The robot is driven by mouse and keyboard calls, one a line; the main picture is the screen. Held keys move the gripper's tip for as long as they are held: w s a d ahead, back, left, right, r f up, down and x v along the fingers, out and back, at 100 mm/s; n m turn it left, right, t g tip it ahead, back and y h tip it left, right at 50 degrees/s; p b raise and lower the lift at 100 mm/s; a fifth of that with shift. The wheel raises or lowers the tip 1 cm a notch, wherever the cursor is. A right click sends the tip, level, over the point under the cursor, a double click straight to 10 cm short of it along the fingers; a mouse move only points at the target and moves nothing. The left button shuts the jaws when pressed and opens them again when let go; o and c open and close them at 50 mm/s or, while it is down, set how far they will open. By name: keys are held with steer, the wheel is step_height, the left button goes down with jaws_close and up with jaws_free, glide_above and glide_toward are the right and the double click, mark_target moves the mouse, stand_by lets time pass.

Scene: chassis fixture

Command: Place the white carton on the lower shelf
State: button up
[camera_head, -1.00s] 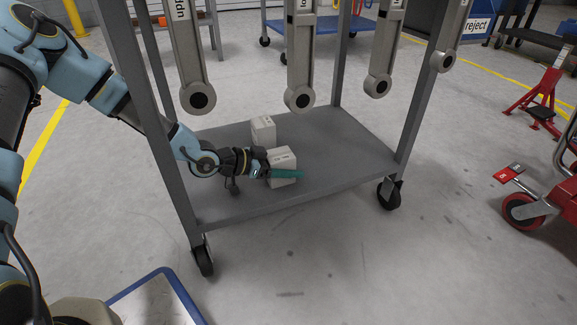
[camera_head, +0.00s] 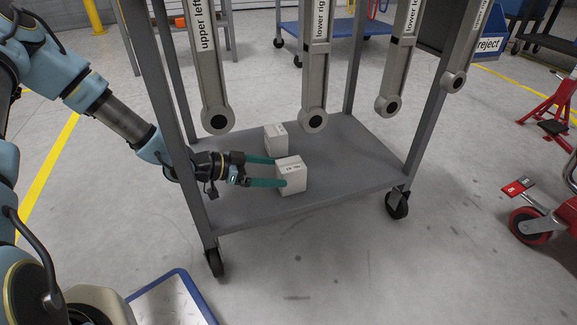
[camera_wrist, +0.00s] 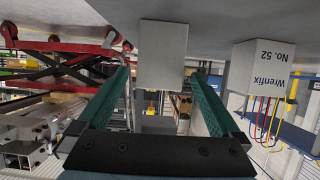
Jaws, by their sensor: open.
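A white carton (camera_head: 292,177) stands upright on the lower shelf (camera_head: 350,180) of the grey cart, towards its front. It also shows in the wrist view (camera_wrist: 162,55), between and beyond the fingertips. My gripper (camera_head: 277,171) is open just left of this carton, low over the shelf, with its two green fingers pointing at it. The fingertips are at the carton's near side, the front one slightly overlapping its face in the picture. I cannot tell whether they touch it. My open fingers also show in the wrist view (camera_wrist: 161,74).
A second white carton (camera_head: 276,138) stands just behind on the same shelf; its label reads "Wrenfix No. 52" in the wrist view (camera_wrist: 258,72). Labelled grey link arms (camera_head: 314,70) hang above. A cart post (camera_head: 180,150) stands close to my arm. The shelf's right side is clear.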

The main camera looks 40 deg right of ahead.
steer(key=shift+p+v, duration=0.4)
steer(key=shift+v, duration=1.2)
steer(key=w+a, duration=0.1)
steer(key=w+a+n+t+y, duration=0.1)
steer(key=w+a+t, duration=0.1)
steer(key=w, duration=0.1)
steer(key=shift+w+a+f+n+y, duration=0.1)
steer(key=shift+a+f+n+y, duration=0.2)
steer(key=shift+f+y, duration=0.1)
steer(key=w+a+n+t+y, duration=0.1)
steer(key=w+a, duration=0.1)
steer(key=w+a+n+t+y, duration=0.1)
steer(key=w+a, duration=0.1)
steer(key=a, duration=0.1)
steer(key=w+a+r+n+t+y, duration=0.1)
steer(key=w+a, duration=0.1)
steer(key=a, duration=0.1)
steer(key=shift+w+a, duration=0.1)
steer(key=shift+w, duration=0.1)
steer(key=w+a+r+n+t+y, duration=0.1)
steer(key=a+r+n+y, duration=0.3)
steer(key=a, duration=0.6)
steer(key=w+a+r+n+t+y, duration=0.1)
steer(key=a+r+n+t+y, duration=0.3)
steer(key=a, duration=0.6)
steer(key=s+a+r+n+g, duration=0.3)
steer(key=s+a+r+n, duration=0.4)
steer(key=s+r+n, duration=0.1)
steer(key=shift+a+g, duration=0.25)
steer(key=shift+g, duration=0.05)
